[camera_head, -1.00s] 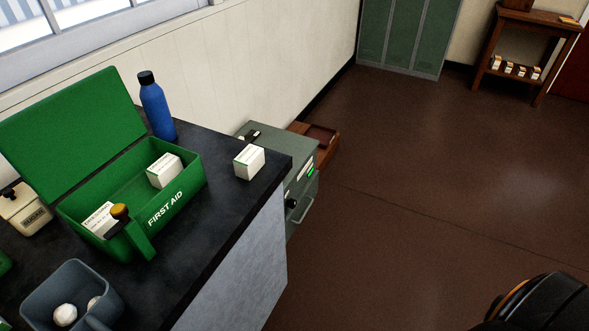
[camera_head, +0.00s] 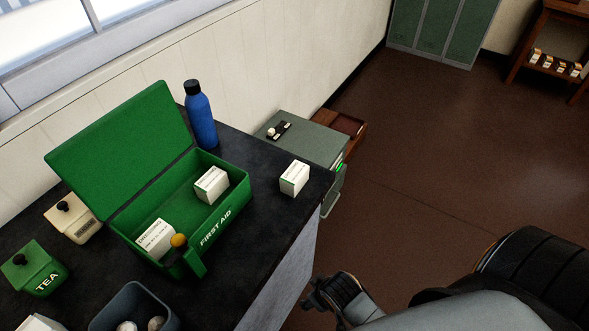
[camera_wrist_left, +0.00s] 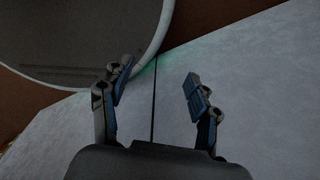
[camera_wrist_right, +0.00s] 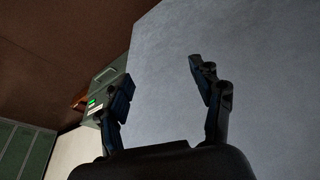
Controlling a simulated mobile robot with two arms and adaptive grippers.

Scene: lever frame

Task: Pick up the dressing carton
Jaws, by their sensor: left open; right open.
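A white carton (camera_head: 156,239) with dark print that looks like "DRESSING" stands in the left end of the open green first aid box (camera_head: 225,223). A second white carton (camera_head: 211,184) stands in its right part, and a third (camera_head: 295,177) stands on the dark counter to the right; their print is too small to read. My right gripper (camera_head: 318,294) is low beside the counter's front, apart from every carton. It is open and empty in the right wrist view (camera_wrist_right: 158,82). My left gripper (camera_wrist_left: 157,82) is open and empty before a pale panel; the head view does not show it.
A blue bottle (camera_head: 201,120) is behind the box. A grey bin (camera_head: 105,318), a TEA tin (camera_head: 36,270) and a cream tin (camera_head: 74,221) are left. A grey-green cabinet (camera_head: 315,140) stands beyond the counter.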

